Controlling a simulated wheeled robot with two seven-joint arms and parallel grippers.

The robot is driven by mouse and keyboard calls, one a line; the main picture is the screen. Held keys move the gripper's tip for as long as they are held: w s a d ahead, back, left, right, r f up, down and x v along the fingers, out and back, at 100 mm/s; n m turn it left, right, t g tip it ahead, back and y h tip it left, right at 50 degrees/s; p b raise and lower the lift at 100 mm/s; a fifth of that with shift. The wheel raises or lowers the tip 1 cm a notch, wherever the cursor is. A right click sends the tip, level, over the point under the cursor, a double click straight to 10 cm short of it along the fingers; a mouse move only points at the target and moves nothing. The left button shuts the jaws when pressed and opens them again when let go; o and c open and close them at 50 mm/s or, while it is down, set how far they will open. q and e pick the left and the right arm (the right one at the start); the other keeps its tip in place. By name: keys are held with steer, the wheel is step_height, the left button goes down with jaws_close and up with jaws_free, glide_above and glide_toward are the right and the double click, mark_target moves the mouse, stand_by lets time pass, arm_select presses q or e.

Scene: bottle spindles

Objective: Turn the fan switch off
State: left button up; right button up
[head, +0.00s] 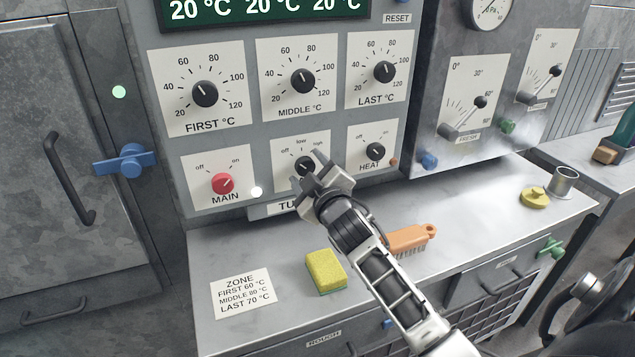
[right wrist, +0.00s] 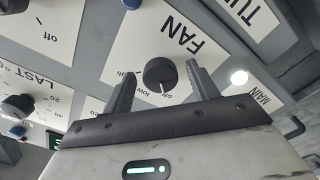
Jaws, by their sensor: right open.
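The fan switch is a small black knob (head: 304,166) on a white plate in the lower row of the control panel, marked low and high in the head view. My right gripper (head: 309,171) is in front of this plate, its fingers open. In the right wrist view the knob (right wrist: 158,71) lies between the two spread fingers of the gripper (right wrist: 160,78), below the upside-down word FAN. I cannot tell whether the fingers touch the knob. My left gripper is not in view.
A red main knob (head: 222,183) is left of the fan plate, and a black heat knob (head: 375,151) is right. Temperature dials sit above. A yellow sponge (head: 325,271) and an orange brush (head: 411,239) lie on the ledge below. A blue door handle (head: 130,161) is at left.

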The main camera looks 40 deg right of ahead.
steer(key=b+v, duration=0.1)
steer(key=v, duration=1.4)
steer(key=shift+s+b, duration=0.35)
steer(key=shift+b, duration=0.05)
steer(key=shift+a, duration=0.2)
steer(key=s+a+f+m+g+y, duration=0.2)
steer(key=s+a+f+g, duration=0.3)
steer(key=s+f+g, duration=0.3)
steer(key=s+a+f+m+g+y, duration=0.2)
steer(key=s+a+f+g, duration=0.4)
steer(key=s+f, duration=0.35)
steer(key=w+a+f+t+y, duration=0.3)
steer(key=w+a+f+t, duration=0.2)
steer(key=w+f+t, duration=0.1)
steer(key=shift+w+a+f+t, duration=0.15)
steer(key=shift+w+a+t, duration=0.1)
steer(key=shift+w+t, duration=0.15)
